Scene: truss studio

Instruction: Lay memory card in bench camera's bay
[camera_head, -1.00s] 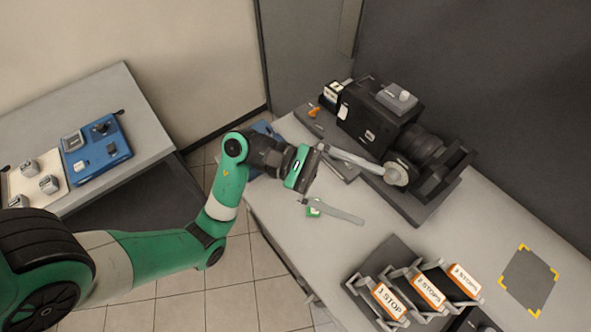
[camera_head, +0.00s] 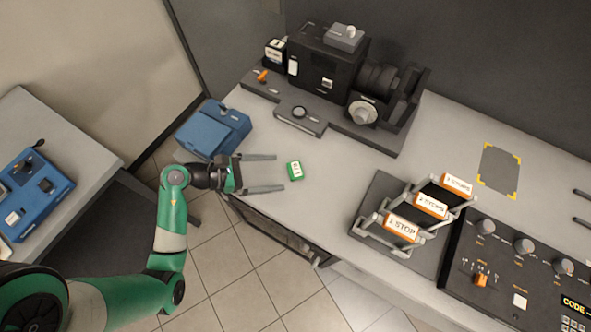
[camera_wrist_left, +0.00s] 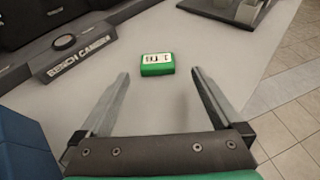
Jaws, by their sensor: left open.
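The memory card (camera_head: 294,170) is a small green block with a white label, lying flat on the grey bench top; it also shows in the left wrist view (camera_wrist_left: 157,65). My left gripper (camera_head: 280,172) is open and empty, its two fingers pointing at the card. The card lies just beyond the fingertips, roughly centred between their lines, apart from both. The black bench camera (camera_head: 327,72) stands at the back of the bench on a dark base. Its front plate, lettered BENCH CAMERA (camera_wrist_left: 80,55), shows in the wrist view. I cannot clearly make out the bay's inside.
A blue box (camera_head: 212,130) sits at the bench's left end, close to my gripper. A yellow-cornered dark patch (camera_head: 499,170) is empty. Bench around the card is clear.

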